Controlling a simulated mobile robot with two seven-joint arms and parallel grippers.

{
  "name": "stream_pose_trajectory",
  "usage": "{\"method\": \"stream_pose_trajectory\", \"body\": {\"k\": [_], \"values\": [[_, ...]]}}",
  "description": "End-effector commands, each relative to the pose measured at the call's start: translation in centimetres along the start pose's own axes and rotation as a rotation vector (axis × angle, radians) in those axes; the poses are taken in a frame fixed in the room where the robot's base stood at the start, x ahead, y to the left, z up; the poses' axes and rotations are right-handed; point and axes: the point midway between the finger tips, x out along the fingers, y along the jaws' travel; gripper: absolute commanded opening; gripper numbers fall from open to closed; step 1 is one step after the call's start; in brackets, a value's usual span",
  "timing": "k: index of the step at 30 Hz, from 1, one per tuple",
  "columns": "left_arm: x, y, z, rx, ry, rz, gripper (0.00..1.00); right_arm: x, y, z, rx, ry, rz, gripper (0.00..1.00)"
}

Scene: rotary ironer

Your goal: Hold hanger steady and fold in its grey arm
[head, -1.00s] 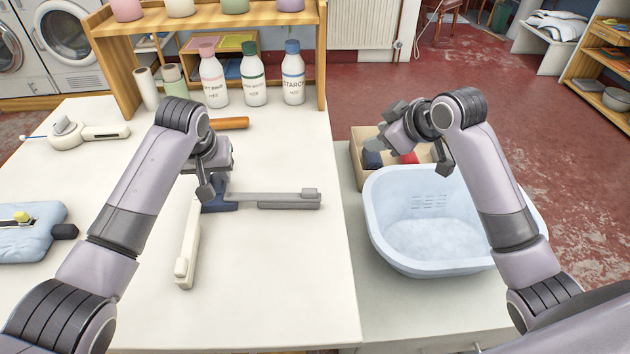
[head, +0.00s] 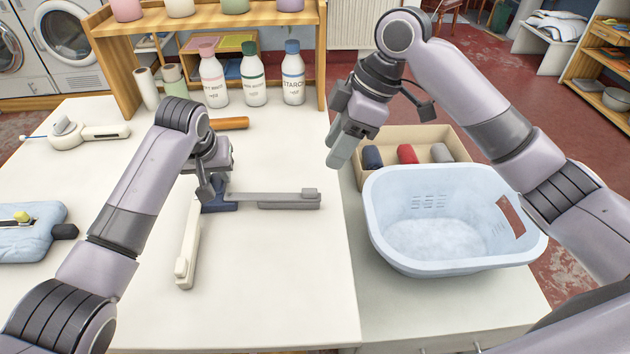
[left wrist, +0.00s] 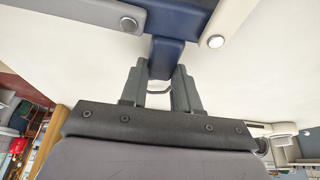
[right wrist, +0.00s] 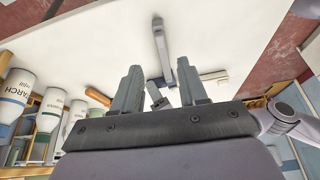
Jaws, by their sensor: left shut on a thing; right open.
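The hanger lies on the white table with a dark blue hub (head: 222,207), a grey arm (head: 275,199) pointing right and a cream arm (head: 190,245) pointing toward the front. My left gripper (head: 208,190) is shut on the hub. The left wrist view shows its fingers on the blue hub's stem (left wrist: 161,60), with an arm to each side. My right gripper (head: 340,152) is open and empty, raised near the table's right edge, beyond and right of the grey arm's tip. In the right wrist view the grey arm (right wrist: 161,45) shows beyond its fingers.
A light blue basket (head: 430,260) and a cardboard box (head: 450,140) with rolled cloths stand right of the table. Several bottles (head: 255,85) and an orange rod (head: 230,123) are at the back. The table right of the cream arm is clear.

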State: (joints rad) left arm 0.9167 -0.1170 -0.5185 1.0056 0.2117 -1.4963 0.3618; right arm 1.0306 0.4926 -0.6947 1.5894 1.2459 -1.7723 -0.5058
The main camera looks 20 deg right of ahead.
Motion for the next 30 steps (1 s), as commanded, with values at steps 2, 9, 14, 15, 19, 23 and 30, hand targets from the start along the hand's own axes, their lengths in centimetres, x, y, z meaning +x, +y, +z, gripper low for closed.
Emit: {"method": "stream_pose_trajectory", "body": {"k": [2, 9, 14, 15, 19, 23, 30], "values": [[0.0, 0.0, 0.0, 0.000, 0.001, 0.000, 0.00, 1.8, -0.1, 0.0, 0.001, -0.001, -0.005, 0.43], [0.0, 0.0, 0.0, 0.000, 0.001, 0.000, 0.00, 6.5, -0.1, 0.0, 0.002, 0.000, -0.003, 0.43], [0.0, 0.0, 0.0, 0.000, 0.001, 0.000, 0.00, 8.7, 0.0, 0.0, 0.002, 0.000, -0.002, 0.43], [0.0, 0.0, 0.0, 0.000, 0.001, 0.000, 0.00, 9.0, 0.0, 0.0, 0.002, 0.001, -0.001, 0.43], [0.0, 0.0, 0.0, 0.000, 0.001, 0.000, 0.00, 9.7, 0.0, 0.0, 0.002, 0.001, 0.000, 0.43], [0.0, 0.0, 0.0, 0.000, 0.001, 0.000, 0.00, 9.9, 0.0, 0.0, 0.002, 0.001, 0.000, 0.43], [0.0, 0.0, 0.0, 0.000, 0.001, 0.000, 0.00, 9.8, 0.0, 0.0, 0.002, 0.001, 0.000, 0.13]]}}
